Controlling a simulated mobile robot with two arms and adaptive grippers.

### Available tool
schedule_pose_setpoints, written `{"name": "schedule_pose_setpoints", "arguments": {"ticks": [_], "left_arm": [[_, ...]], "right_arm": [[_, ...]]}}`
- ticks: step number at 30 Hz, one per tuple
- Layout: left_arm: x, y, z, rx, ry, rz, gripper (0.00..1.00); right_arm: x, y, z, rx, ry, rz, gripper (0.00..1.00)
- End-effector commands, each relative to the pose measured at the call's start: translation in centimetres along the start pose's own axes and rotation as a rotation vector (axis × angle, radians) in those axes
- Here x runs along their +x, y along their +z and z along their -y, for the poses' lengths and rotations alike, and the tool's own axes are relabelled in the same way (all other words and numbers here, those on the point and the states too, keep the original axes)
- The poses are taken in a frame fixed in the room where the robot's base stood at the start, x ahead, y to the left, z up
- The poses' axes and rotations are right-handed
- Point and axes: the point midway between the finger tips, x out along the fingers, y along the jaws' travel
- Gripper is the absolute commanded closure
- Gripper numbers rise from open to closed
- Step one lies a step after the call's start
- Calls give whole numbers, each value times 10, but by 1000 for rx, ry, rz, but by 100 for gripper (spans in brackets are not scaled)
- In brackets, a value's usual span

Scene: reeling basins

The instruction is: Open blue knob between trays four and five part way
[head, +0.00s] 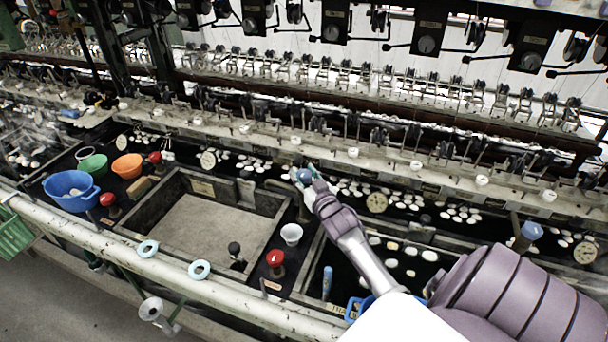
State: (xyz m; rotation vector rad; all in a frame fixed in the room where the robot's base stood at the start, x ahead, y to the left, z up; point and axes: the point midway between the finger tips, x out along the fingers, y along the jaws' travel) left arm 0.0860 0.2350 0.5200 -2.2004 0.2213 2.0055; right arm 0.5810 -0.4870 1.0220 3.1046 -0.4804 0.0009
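A blue knob (305,175) stands at the back edge of the basins, near the middle of the head view. My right gripper (304,174) reaches it from the lower right, with its pale fingers on either side of the knob. The gripper looks shut on the knob; the fingers and wrist hide part of the knob and its stem. A second blue knob (532,230) stands far to the right, apart from my arm. My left gripper is not in view.
Red knobs stand at the front (275,258) and left (108,199). A white cup (291,234) sits on the divider beside the empty-looking basin (205,222). Blue (70,190), green and orange bowls are at left. Reeling machinery runs along behind.

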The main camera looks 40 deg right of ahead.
Motion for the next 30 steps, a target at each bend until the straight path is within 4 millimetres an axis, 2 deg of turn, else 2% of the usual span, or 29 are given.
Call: {"name": "schedule_pose_setpoints", "arguments": {"ticks": [1,3,11,17,23,30], "left_arm": [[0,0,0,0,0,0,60],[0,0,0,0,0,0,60],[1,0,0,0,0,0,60],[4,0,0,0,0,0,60],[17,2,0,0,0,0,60],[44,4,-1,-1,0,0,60]], "right_arm": [[0,0,0,0,0,0,79],[0,0,0,0,0,0,90],[0,0,-1,-5,-30,2,90],[0,1,-2,-11,-130,3,90],[0,4,-3,-14,-282,5,90],[1,6,-3,-10,-468,3,90]]}}
